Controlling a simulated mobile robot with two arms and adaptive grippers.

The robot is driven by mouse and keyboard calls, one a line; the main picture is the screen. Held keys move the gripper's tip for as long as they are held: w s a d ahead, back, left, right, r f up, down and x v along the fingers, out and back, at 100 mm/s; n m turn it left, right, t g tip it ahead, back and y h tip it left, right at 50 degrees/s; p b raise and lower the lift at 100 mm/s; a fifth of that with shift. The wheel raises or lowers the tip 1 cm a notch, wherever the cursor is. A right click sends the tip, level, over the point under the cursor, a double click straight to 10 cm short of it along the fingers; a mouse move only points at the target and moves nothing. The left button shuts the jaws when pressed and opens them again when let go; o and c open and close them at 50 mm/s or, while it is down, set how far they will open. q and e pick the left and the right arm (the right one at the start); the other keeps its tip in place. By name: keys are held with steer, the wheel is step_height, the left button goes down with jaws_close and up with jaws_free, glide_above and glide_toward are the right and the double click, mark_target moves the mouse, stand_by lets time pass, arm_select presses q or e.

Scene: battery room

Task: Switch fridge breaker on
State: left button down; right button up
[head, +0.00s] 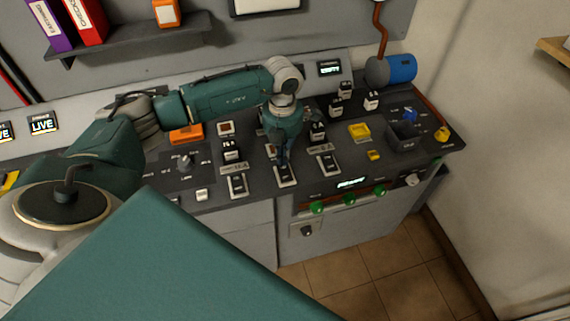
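A row of rocker breakers sits on the dark sloping panel (205,201): a left one (237,186), a middle one (286,177) and a right one (328,164). Their small labels are too blurred to tell which is the fridge breaker. My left gripper (283,161) points down at the upper end of the middle breaker, at or just above it. My own gripper hides part of that breaker and its label. I cannot tell contact, finger opening or the switch's position. My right gripper is not in view.
Black-and-white switches (231,150) stand behind the breakers. Green knobs (349,199) line the front edge beside a lit display (351,183). Yellow blocks (359,131), a dark bin (402,137) and a blue cylinder (402,69) are to the right. A shelf (130,38) with binders hangs above.

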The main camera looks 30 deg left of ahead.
mark_target(283, 167)
arm_select(q)
steer(key=shift+f+b, duration=0.9)
steer(key=shift+f, duration=0.25)
stand_by(0.6)
steer(key=shift+r+p, duration=2.15)
steer(key=shift+r, duration=1.45)
steer(key=shift+d+f, duration=0.1)
